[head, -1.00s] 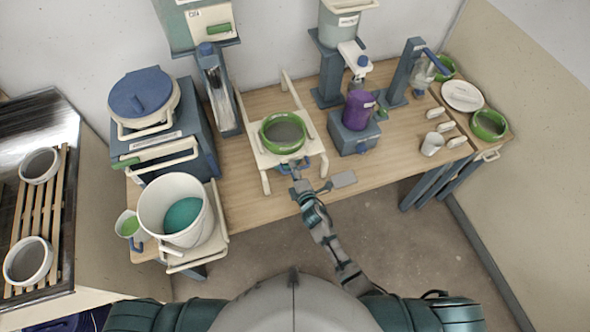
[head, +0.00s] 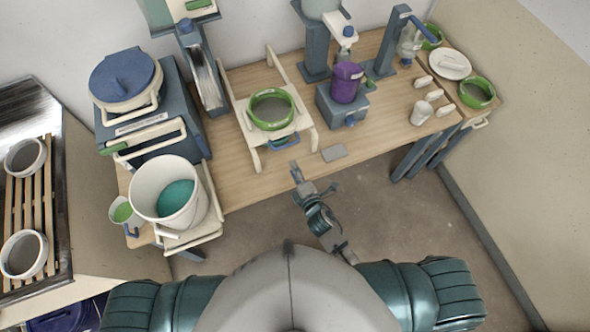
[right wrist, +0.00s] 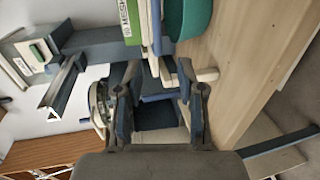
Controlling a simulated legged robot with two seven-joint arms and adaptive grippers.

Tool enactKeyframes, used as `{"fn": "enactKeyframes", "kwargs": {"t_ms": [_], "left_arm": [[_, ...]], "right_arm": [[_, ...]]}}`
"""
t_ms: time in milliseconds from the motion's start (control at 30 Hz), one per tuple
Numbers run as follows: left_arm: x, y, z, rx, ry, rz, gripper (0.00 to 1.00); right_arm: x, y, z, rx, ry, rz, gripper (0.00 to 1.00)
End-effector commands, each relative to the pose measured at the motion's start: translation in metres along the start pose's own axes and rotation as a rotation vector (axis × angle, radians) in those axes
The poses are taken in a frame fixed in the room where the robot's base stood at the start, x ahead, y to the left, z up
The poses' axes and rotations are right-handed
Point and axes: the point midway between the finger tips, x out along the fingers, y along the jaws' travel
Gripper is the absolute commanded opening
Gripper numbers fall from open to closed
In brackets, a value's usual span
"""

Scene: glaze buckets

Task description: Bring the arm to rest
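My right arm reaches forward from my body in the head view, with its gripper (head: 311,180) over the floor just off the table's front edge. Its two fingers stand apart with nothing between them; the right wrist view (right wrist: 158,100) also shows them spread and empty. A green bowl with grey contents (head: 271,109) sits on a cream frame (head: 251,158) with a blue handle (head: 284,142). The gripper is apart from that handle, nearer to me. My left gripper is not in view.
White cups (head: 421,113) stand right. Floor before the table is clear.

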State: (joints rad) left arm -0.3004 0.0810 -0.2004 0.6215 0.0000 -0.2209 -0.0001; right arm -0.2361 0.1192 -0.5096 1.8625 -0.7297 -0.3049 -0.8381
Motion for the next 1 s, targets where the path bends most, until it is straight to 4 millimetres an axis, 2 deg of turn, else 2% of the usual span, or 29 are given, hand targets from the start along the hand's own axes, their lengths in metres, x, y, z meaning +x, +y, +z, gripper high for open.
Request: {"fn": "enactKeyframes", "kwargs": {"t_ms": [433,500,567,667,767,800,867,900,967,1000], "left_arm": [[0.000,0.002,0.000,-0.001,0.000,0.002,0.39],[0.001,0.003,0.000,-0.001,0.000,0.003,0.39],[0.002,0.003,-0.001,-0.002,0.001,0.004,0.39],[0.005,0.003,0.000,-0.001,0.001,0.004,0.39],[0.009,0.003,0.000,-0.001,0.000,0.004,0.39],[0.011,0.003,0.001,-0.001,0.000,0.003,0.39],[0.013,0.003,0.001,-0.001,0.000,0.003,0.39],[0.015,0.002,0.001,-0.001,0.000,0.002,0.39],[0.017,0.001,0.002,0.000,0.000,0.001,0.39],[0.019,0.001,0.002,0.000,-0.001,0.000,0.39]], "right_arm": [[0.000,-0.001,0.001,0.001,0.000,-0.001,0.39],[0.001,-0.009,0.002,0.014,-0.002,-0.016,0.39],[0.002,-0.027,0.004,0.045,-0.006,-0.050,0.39],[0.002,-0.082,0.013,0.143,-0.027,-0.150,0.39],[-0.008,-0.161,0.027,0.298,-0.076,-0.292,0.39],[-0.016,-0.194,0.033,0.368,-0.105,-0.351,0.39],[-0.031,-0.242,0.042,0.472,-0.156,-0.435,0.39],[-0.044,-0.274,0.047,0.544,-0.195,-0.489,0.39],[-0.067,-0.319,0.055,0.649,-0.263,-0.567,0.39],[-0.084,-0.348,0.060,0.721,-0.313,-0.616,0.39]]}}
